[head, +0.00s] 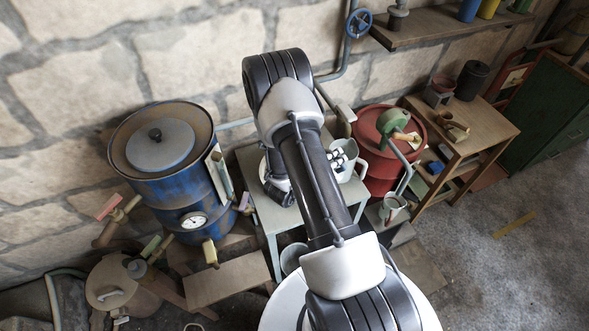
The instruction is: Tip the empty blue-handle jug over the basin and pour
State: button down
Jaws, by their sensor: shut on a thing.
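My arm rises from the bottom middle, bends at the top and comes down over a small grey-green table (262,238). My gripper (338,158) shows only partly, dark and pale, just right of my forearm. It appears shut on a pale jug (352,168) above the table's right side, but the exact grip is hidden. The jug looks roughly upright. A pale handle loop shows on its right; no blue handle can be made out there. I cannot see into the jug. I cannot pick out the basin for certain; my arm covers much of the table.
A blue drum (184,196) with a gauge stands left of the table. A red drum (376,186) with a green funnel-like part (392,121) and a small cup (393,207) is close on the right. A wooden shelf bench (485,118) stands beyond. Floor at right is mostly clear.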

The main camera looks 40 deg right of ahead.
jog(key=shift+w+a+r+n+g+h, duration=0.1)
jog(key=shift+w+a+n+g+h, duration=0.2)
jog(key=shift+w+n, duration=0.25)
jog(key=shift+w+a+r+n+g+h, duration=0.1)
jog(key=shift+w+a+n+g+h, duration=0.15)
jog(key=shift+w+n, duration=0.3)
dwell(0.8)
jog(key=shift+w+a+f+n+g+h+b, duration=0.15)
jog(key=shift+w+a+n+b, duration=0.2)
jog(key=shift+w, duration=0.5)
jog(key=shift+w+a+f+n+g+h+b, duration=0.1)
jog(key=shift+w+a+n+b, duration=0.2)
jog(key=shift+w, duration=0.5)
jog(key=shift+w+a+f+n+b, duration=0.15)
jog(key=shift+w+a+n+b, duration=0.1)
jog(key=shift+w+b, duration=0.15)
jog(key=s, duration=0.1)
jog(key=s+d+m+p, duration=0.1)
jog(key=s, duration=0.1)
jog(key=s+d+r+m+p, duration=0.1)
jog(key=shift+s+d+y, duration=0.1)
jog(key=shift+s+y, duration=0.3)
jog(key=shift+s+d+f+m+t, duration=0.1)
jog(key=shift+s+m+t, duration=0.05)
jog(key=shift+m+t, duration=0.2)
jog(key=shift+f, duration=0.1)
